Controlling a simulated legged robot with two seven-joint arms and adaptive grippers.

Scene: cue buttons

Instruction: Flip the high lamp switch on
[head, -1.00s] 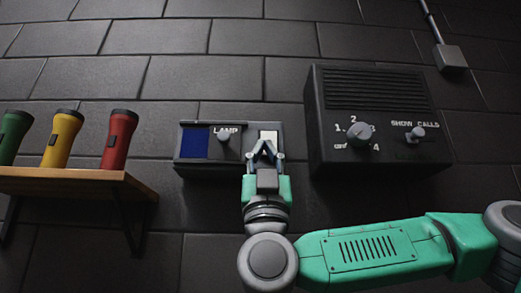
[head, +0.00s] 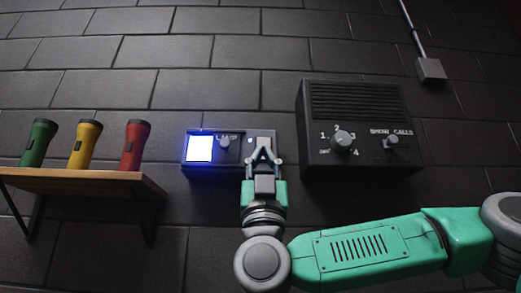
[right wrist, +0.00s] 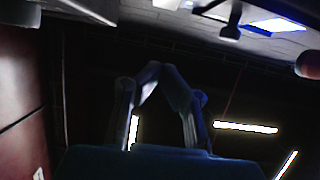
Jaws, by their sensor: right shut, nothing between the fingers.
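The lamp box (head: 233,173) is a small dark unit on the tiled wall. Its square window (head: 200,148) glows bright bluish white, and a grey knob (head: 224,143) sits right of it under the LAMP label. A grey switch part (head: 265,136) shows at the box's right end, partly hidden by my fingers. My right gripper (head: 263,152) is shut and empty, its fingertips in front of that switch part; I cannot tell whether they touch it. The right wrist view shows the fingers (right wrist: 165,70) closed together, with the glowing window (right wrist: 277,23) at the upper right. My left gripper is not in view.
A larger dark box (head: 355,125) with a numbered dial (head: 343,140) and a SHOW CALLS knob (head: 391,141) is close on the right. Green (head: 38,143), yellow (head: 84,145) and red (head: 134,145) flashlights stand on a wooden shelf (head: 75,181) at the left.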

